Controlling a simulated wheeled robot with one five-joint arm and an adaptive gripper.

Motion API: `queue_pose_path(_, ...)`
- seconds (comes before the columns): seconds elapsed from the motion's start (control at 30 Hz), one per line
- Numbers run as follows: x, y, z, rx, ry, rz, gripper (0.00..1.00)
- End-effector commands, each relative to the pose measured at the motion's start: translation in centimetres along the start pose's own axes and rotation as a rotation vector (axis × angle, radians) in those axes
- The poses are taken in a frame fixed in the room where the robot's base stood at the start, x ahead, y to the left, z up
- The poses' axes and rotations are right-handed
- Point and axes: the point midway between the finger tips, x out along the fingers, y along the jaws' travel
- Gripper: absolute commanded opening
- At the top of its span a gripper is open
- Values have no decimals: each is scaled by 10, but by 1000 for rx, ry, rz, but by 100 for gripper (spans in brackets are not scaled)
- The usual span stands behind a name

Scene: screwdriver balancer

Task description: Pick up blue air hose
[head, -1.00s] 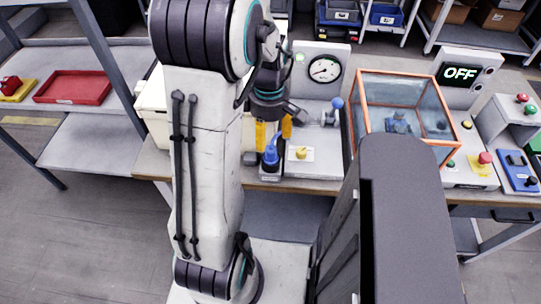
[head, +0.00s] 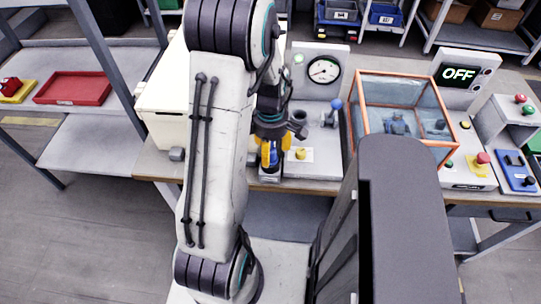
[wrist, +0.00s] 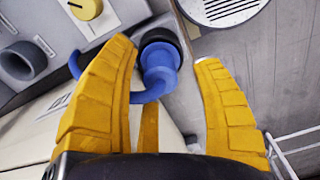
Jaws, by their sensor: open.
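The blue air hose (wrist: 160,68) sits in a dark round socket at the front of the workbench, with a thin blue tube curling off to its left in the wrist view. It also shows in the head view (head: 271,154), partly hidden by the fingers. My gripper (wrist: 165,52) is open, with one yellow finger on each side of the hose fitting. The left finger covers part of the thin tube. In the head view my gripper (head: 271,151) points down over the hose. I cannot tell whether a finger touches it.
An orange-framed clear case (head: 405,75) and an OFF display (head: 460,73) are further right. A cream box (head: 165,110) is left.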

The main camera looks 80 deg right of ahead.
Motion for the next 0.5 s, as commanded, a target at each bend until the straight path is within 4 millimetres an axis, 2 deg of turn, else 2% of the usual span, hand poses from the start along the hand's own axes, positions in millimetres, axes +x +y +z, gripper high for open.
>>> queue_pose_path(0.13, 8, -1, 0, 0, 0, -1, 59)
queue_pose_path(0.4, 8, 0, 0, 0, 0, 0, 60)
queue_pose_path(0.5, 8, 0, 0, 0, 0, 0, 52)
